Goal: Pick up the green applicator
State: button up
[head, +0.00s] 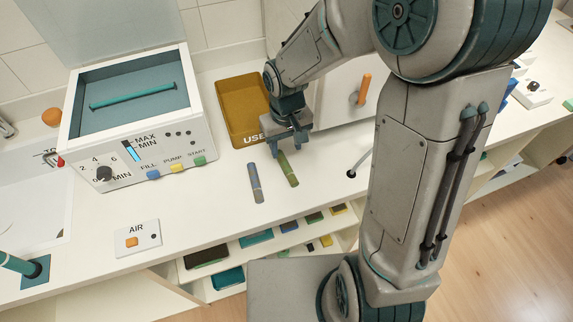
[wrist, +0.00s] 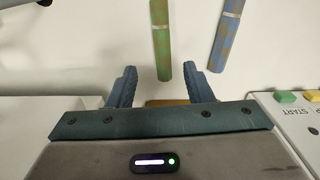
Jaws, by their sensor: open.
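The green applicator (head: 288,169) lies on the white counter in front of the brown tray in the head view. It also shows in the wrist view (wrist: 161,40), where its near end reaches between the fingertips. My gripper (head: 289,143) is over the far end of the applicator, pointing down. In the wrist view my gripper (wrist: 160,80) is open, with a finger on either side of the applicator's near end and gaps to both. I cannot tell its exact height above the counter.
A blue-grey applicator (head: 255,183) lies just left of the green one; it also shows in the wrist view (wrist: 227,35). The brown tray (head: 229,118) marked "USE" is behind. A white machine (head: 150,155) with an open bath stands left. A white cabinet (head: 335,100) stands right.

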aim_at(284, 162)
jog(key=shift+a+f+p, duration=0.15)
jog(key=shift+f+p, duration=0.1)
jog(key=shift+f, duration=1.45)
jog(key=shift+a+f+p, duration=0.1)
jog(key=shift+f+p, duration=0.15)
jog(key=shift+f, duration=1.4)
grip_shut()
